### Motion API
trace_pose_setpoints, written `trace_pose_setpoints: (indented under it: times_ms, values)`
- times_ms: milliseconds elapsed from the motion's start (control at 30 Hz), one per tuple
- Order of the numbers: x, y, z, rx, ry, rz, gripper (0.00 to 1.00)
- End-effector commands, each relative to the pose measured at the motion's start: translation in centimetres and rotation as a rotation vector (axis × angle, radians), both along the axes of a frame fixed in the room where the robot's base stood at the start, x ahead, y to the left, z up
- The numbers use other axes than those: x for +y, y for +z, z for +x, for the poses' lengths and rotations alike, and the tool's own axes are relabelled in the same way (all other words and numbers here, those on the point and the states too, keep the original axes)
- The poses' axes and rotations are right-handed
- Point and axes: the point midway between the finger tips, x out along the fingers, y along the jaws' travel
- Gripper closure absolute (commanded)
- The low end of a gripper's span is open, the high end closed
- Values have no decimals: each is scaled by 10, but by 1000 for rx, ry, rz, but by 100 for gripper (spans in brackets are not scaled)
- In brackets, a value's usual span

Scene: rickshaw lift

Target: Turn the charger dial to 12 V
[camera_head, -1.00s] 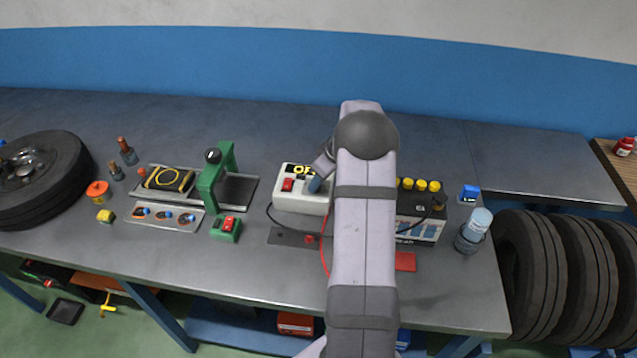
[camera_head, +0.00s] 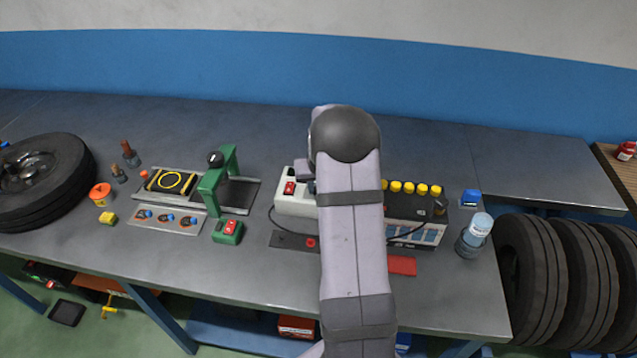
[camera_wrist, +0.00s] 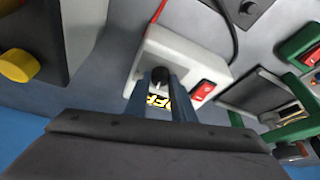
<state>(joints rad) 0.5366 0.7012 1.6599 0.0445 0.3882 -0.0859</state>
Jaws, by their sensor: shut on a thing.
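The white charger (camera_head: 293,203) stands on the bench, mostly hidden behind my arm in the head view. In the wrist view the charger (camera_wrist: 190,55) shows its pale top, a red switch (camera_wrist: 203,91) and a yellow-on-black display (camera_wrist: 158,98) reading what looks like "OFF", partly covered by my fingers. The black dial (camera_wrist: 160,76) sits between the tips of my gripper (camera_wrist: 161,78), which is shut on it. In the head view my gripper is hidden behind the arm. The dial's pointer setting cannot be made out.
A battery with yellow caps (camera_head: 421,190) stands right of the charger. A green press frame (camera_head: 213,185) stands to the left, with a green switch box (camera_head: 228,232) in front. A bottle (camera_head: 473,236) stands near the bench's right end. The bench behind the charger is clear.

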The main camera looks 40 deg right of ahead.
Motion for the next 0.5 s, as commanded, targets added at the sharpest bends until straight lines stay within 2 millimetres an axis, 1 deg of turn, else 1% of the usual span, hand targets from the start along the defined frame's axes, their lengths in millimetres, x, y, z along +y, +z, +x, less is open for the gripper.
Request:
trace_pose_setpoints:
  times_ms: [200, 500]
  values:
    - [1, 1, 1, -2, -100, -1, 100]
    - [1, 1, 1, -3, -161, 0, 100]
